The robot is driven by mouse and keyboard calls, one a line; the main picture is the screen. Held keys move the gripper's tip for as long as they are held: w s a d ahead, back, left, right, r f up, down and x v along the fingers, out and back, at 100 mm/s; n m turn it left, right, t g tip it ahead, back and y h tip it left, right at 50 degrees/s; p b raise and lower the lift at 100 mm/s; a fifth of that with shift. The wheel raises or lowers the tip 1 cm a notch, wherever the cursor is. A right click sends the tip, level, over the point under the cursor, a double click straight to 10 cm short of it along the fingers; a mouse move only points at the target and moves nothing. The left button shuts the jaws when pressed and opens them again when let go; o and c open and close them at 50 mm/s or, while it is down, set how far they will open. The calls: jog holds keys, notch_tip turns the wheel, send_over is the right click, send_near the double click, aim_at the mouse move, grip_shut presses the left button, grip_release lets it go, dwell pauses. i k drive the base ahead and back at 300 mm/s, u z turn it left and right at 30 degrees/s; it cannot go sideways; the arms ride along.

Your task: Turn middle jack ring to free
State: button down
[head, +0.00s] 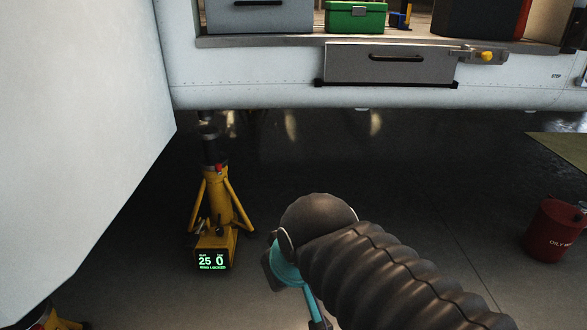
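A yellow tripod jack (218,200) stands on the floor under the white aircraft body, left of centre in the head view. A dark collar with a small red part (219,168) sits near the top of its yellow body; this looks like the ring. The display (212,262) on the jack's base shows 25 and 0, with small green text that seems to read "RING LOCKED". Part of another yellow jack (50,320) shows at the bottom left, mostly cut off. My arm reaches in from the lower right, beside the jack and apart from it.
The aircraft's belly (260,96) hangs above the jack, and a large white panel (75,130) fills the left. A drawer (350,65) and an open bay with a green box (355,18) are above. A red bin (552,230) stands right.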

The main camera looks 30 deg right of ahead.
aim_at(218, 166)
jog(key=z, duration=0.55)
jog(key=k, duration=0.75)
jog(key=z, duration=0.85)
jog(key=i, duration=1.4)
jog(key=u, duration=1.2)
jog(key=i, duration=1)
jog(key=u, duration=1.1)
